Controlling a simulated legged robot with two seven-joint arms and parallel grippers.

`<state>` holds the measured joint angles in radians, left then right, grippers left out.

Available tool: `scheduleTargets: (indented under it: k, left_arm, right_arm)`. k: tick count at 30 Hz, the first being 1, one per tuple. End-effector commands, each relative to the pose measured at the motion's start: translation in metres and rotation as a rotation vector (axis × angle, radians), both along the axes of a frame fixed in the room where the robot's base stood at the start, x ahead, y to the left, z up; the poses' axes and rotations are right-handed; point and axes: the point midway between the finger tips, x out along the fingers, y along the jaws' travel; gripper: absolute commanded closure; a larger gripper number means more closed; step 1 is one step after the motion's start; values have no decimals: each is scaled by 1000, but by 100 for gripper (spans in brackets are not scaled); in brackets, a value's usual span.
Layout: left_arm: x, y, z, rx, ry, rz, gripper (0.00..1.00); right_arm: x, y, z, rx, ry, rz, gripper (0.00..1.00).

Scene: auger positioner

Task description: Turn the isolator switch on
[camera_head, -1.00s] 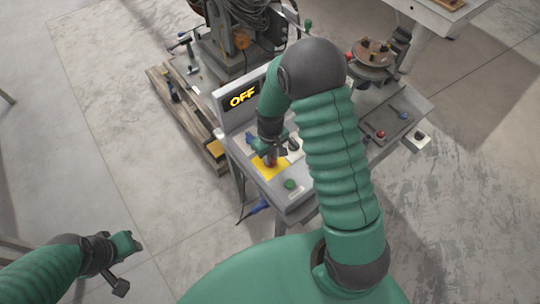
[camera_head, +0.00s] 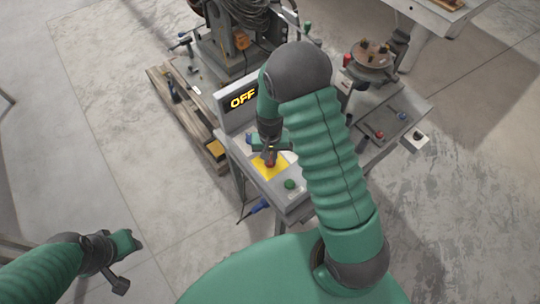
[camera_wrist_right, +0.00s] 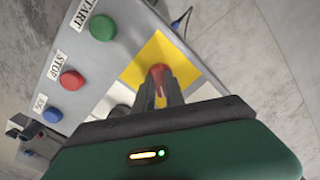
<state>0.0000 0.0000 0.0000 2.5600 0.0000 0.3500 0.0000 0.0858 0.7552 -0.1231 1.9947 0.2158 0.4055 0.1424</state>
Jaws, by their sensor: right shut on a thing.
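The isolator switch is a red handle (camera_head: 270,163) on a yellow plate (camera_head: 262,168) on the grey control panel (camera_head: 293,203). In the right wrist view the red handle (camera_wrist_right: 159,76) sits between my right fingers over the yellow plate (camera_wrist_right: 149,49). My right gripper (camera_head: 270,158) points down at the panel and is shut on the handle, covering part of it. A display (camera_head: 243,98) on the panel's back reads OFF in yellow. My left gripper (camera_head: 132,243) hangs over bare floor at the lower left, away from the panel; its jaw opening is unclear.
In the wrist view, a green START button (camera_wrist_right: 102,28), a red STOP button (camera_wrist_right: 72,80) and a blue button (camera_wrist_right: 53,115) line the panel beside the plate. A machine on a wooden pallet (camera_head: 185,115) stands behind. Floor to the left is clear.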

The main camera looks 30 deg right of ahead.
Motion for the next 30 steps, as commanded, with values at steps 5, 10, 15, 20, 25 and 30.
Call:
scheduleTargets:
  k: [5,10,15,20,25,30]
  left_arm:
    - [0,0,7,0,0,0,64]
    - [0,0,13,0,0,0,64]
    - [0,0,19,0,0,0,64]
    - [0,0,24,0,0,0,64]
    - [0,0,30,0,0,0,64]
    - [0,0,34,0,0,0,64]
  right_arm:
    - [3,-1,3,-4,-10,-167,100]
    - [4,-1,3,-2,-9,-327,100]
    - [4,-1,4,-2,-10,-489,100]
    - [4,-2,4,-3,-10,-636,100]
    - [4,-1,3,-2,-11,-772,100]
    - [4,-2,3,-2,-12,-878,100]
